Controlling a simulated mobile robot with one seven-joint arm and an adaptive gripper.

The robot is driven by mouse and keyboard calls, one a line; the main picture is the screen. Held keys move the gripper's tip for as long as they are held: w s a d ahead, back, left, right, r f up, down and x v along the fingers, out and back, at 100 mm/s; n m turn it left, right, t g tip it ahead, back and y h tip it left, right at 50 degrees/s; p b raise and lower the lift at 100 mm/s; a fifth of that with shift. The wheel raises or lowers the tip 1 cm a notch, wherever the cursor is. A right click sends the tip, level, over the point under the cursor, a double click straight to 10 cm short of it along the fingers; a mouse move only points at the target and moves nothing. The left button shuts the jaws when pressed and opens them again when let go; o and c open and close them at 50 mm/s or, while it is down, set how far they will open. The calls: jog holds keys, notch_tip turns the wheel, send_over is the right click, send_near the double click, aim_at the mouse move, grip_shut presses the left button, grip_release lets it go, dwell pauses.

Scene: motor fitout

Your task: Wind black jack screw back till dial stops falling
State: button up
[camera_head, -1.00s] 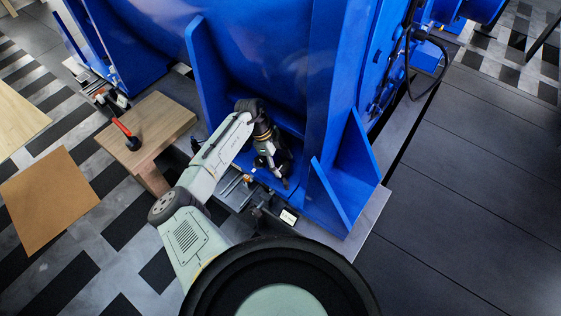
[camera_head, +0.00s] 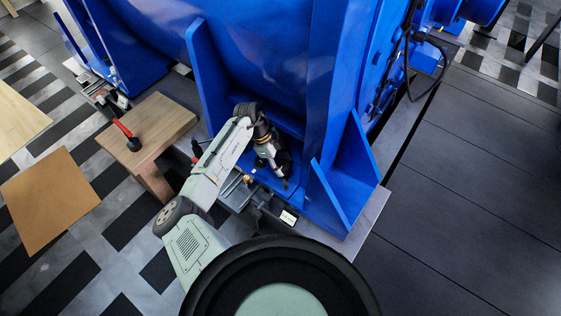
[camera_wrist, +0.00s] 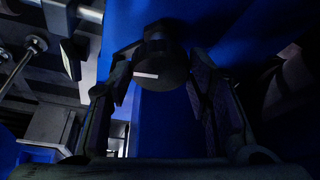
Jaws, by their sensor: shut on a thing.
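The black jack screw shows in the wrist view as a round black head (camera_wrist: 168,60) with a white mark on its face. My gripper (camera_wrist: 160,72) has one finger on each side of this head and is shut on it. In the head view my gripper (camera_head: 284,178) points down at the foot of the blue motor frame (camera_head: 330,195), and the screw there is hidden or too small to make out. A small white-faced piece (camera_head: 288,217) sits on the base just below the gripper; I cannot tell whether it is the dial, and no reading is legible.
A tall blue rib (camera_head: 208,75) stands behind my arm and a slanted blue gusset (camera_head: 330,195) stands to the gripper's right. A wooden block (camera_head: 165,118) at left carries a red-handled black tool (camera_head: 126,134). The dark floor plates (camera_head: 470,180) at right are clear.

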jog(key=n+p, duration=0.1)
jog(key=n, duration=0.1)
jog(key=n+t+p, duration=0.1)
jog(key=n, duration=0.1)
jog(key=n+t+p, duration=0.1)
jog(key=n+p, duration=0.1)
jog(key=shift+s+d+r, duration=0.15)
jog(key=shift+s+r, duration=0.05)
jog(key=shift+s, duration=0.1)
jog(key=shift+f+n+t+y+p, duration=0.15)
jog(key=shift+n+t+p, duration=0.25)
jog(key=shift+n+p, duration=0.4)
jog(key=shift+n+t+y+p, duration=0.15)
jog(key=shift+n+t+p, duration=0.3)
jog(key=shift+n, duration=0.65)
jog(key=o, duration=1.1)
jog(key=shift+o, duration=0.2)
jog(key=v, duration=1.2)
